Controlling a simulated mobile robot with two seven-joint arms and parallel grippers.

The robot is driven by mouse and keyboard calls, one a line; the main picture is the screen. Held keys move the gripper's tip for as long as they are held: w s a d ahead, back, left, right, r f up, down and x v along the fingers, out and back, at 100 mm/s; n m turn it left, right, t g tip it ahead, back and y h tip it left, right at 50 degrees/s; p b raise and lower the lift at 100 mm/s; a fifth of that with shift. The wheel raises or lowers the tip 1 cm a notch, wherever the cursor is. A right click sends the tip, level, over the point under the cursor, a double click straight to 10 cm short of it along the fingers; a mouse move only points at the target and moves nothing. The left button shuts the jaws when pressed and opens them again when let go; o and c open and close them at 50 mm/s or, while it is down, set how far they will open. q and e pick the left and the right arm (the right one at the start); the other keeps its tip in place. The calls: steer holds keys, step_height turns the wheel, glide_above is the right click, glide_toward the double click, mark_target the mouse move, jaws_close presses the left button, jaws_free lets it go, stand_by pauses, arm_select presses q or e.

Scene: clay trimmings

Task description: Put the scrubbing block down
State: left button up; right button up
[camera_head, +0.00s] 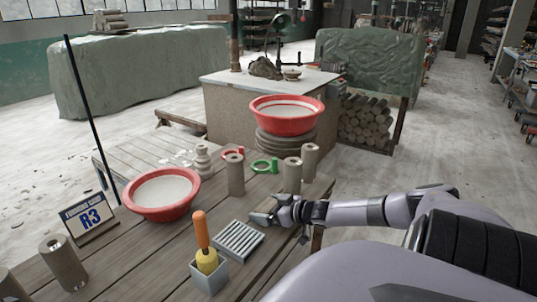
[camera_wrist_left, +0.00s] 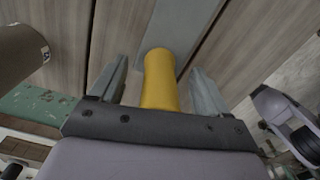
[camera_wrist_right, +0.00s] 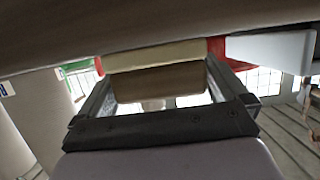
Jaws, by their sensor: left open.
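The scrubbing block (camera_wrist_right: 158,80) shows in the right wrist view as a brown block with a cream layer. My right gripper (camera_head: 259,217) is shut on it, with a finger at each end; the right wrist view shows this grip (camera_wrist_right: 158,75). In the head view the gripper is low over the table, just behind a grey ribbed rack (camera_head: 238,240), and the block is hard to make out. My left gripper (camera_wrist_left: 157,75) is open around a yellow handle (camera_wrist_left: 160,80) with a flat grey part (camera_wrist_left: 182,30), with gaps on both sides. It is outside the head view.
A grey cup (camera_head: 209,279) holding an orange-handled yellow sponge stands before the rack. A red bowl (camera_head: 160,192), a sign (camera_head: 88,219) and several clay cylinders (camera_head: 235,175) stand around. A second red bowl (camera_head: 287,115) is farther back. Some planks left of the rack are bare.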

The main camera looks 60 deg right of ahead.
steer(key=shift+r, duration=0.1)
steer(key=shift+s, duration=0.15)
steer(key=shift+v, duration=5.8)
steer(key=s+a+f+g, duration=0.2)
steer(key=s+a+f, duration=0.4)
steer(key=f, duration=0.2)
steer(key=s+a+f+g, duration=0.1)
steer(key=a+f, duration=0.2)
steer(key=a, duration=0.2)
steer(key=s+a+f, duration=0.2)
steer(key=a+f, duration=0.1)
steer(key=a, duration=0.3)
steer(key=w+a+n+y, duration=0.1)
steer(key=w+a, duration=0.1)
steer(key=a, duration=0.8)
steer(key=w+a+n+y, duration=0.1)
steer(key=w+a, duration=0.1)
steer(key=a, duration=0.9)
steer(key=shift+a+r+g, duration=0.15)
steer(key=shift+g, duration=0.15)
